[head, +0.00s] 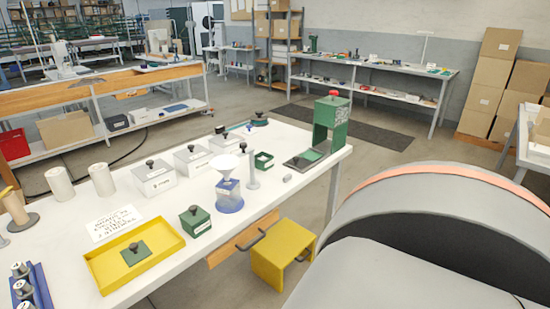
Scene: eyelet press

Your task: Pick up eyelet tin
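Several lidded tins stand on the white workbench (150,241); their labels are too small to read, so I cannot tell for sure which is the eyelet tin. A small green tin (195,221) with a dark knob and white label sits near the bench's front edge. White tins with dark knobs stand behind it: one at left (154,179), one in the middle (192,160) and one at right (224,145). A small open green box (263,161) is further right. Neither of my grippers is in view.
A yellow tray (104,272) holds a green lid (135,253). A white funnel (227,165) on a blue-based stand is beside the green tin. A green press (330,128) stands at the right end.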

